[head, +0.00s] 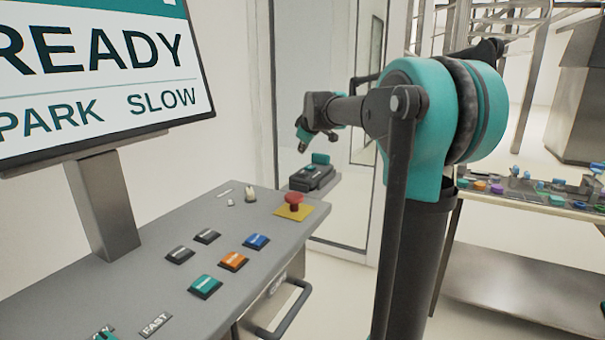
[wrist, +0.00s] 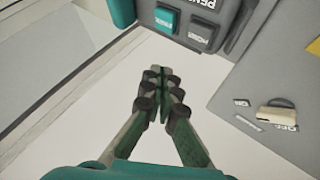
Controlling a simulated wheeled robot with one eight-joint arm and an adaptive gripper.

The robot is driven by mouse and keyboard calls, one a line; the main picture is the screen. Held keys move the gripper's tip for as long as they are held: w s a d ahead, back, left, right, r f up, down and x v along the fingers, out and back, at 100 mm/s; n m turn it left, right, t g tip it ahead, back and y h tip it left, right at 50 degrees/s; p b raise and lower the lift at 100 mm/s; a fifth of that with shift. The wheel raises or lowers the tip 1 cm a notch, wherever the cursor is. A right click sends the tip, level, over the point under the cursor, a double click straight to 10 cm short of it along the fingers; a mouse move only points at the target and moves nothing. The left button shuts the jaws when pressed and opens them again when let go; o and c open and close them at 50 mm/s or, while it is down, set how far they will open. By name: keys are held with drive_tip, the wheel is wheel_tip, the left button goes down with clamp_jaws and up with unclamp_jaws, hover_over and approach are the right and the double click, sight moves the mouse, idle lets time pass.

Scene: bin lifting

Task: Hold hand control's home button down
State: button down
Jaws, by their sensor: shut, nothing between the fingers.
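The hand control (head: 306,181) is a dark box beyond the far end of the grey console, with teal parts on top. In the wrist view the hand control (wrist: 226,12) is at the top edge, partly cut off. It shows a teal button (wrist: 166,19) and a dark button (wrist: 201,30) beside it; the small labels are hard to read, the dark one's seeming to say HOME. My gripper (wrist: 158,76) is shut and empty, its fingertips below the buttons in that picture and apart from them. In the head view my gripper (head: 303,136) hangs above the hand control.
The console (head: 130,262) carries several coloured buttons, a red emergency stop (head: 293,201) on a yellow plate and a cream switch (head: 251,194). A screen (head: 95,75) reads READY, PARK, SLOW. A table (head: 525,200) with small coloured items stands at right.

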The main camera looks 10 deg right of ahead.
sight(303, 173)
drive_tip(key=shift+f, duration=2.7)
drive_tip(key=shift+f, duration=0.15)
drive_tip(key=shift+f, duration=0.25)
